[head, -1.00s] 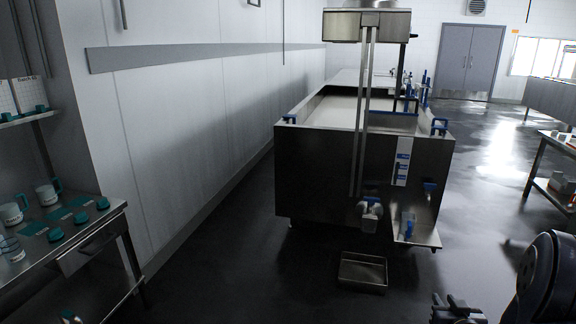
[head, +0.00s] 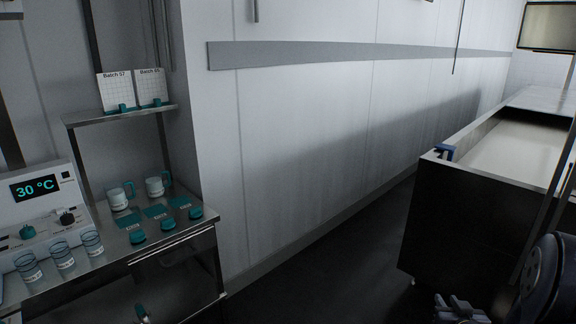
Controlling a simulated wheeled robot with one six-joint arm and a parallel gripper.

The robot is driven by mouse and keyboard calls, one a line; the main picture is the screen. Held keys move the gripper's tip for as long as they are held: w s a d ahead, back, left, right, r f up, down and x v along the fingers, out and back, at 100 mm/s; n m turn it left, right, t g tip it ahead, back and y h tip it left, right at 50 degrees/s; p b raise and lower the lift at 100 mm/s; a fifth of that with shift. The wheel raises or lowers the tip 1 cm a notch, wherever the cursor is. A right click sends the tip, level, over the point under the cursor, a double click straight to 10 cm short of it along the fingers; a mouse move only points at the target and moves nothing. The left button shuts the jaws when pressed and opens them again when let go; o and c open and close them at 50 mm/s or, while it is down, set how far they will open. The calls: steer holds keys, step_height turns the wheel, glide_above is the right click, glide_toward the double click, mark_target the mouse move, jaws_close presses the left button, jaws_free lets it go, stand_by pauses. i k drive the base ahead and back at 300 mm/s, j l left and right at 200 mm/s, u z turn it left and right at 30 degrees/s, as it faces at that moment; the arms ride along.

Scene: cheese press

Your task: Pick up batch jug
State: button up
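Two white jugs with teal handles stand upright on the steel bench at the left, a left jug (head: 118,198) and a right jug (head: 157,186). Both have small dark print too small to read, so I cannot tell which one is the batch jug. My gripper (head: 459,310) shows at the bottom right edge, partly cut off by the frame. It is far to the right of the jugs and apart from them. I cannot make out whether its fingers are open or shut.
The bench (head: 165,247) also holds several teal mats, round teal pieces (head: 167,223), clear cups (head: 62,256) and a control box (head: 40,205) reading 30 °C. A shelf (head: 120,115) with two batch cards hangs above. A steel vat (head: 450,215) stands right. Dark floor between is clear.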

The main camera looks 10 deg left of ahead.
mark_target(114, 191)
steer(key=i+j+u, duration=0.25)
steer(key=u, duration=0.2)
steer(key=i+u, duration=0.8)
steer(key=u, duration=0.15)
steer(key=i+l+u, duration=0.15)
steer(key=i+u, duration=0.3)
steer(key=i+j, duration=0.2)
steer(key=i, duration=0.2)
steer(key=i+j, duration=0.2)
steer(key=i, duration=0.25)
steer(key=i+j, duration=0.2)
steer(key=i, duration=0.2)
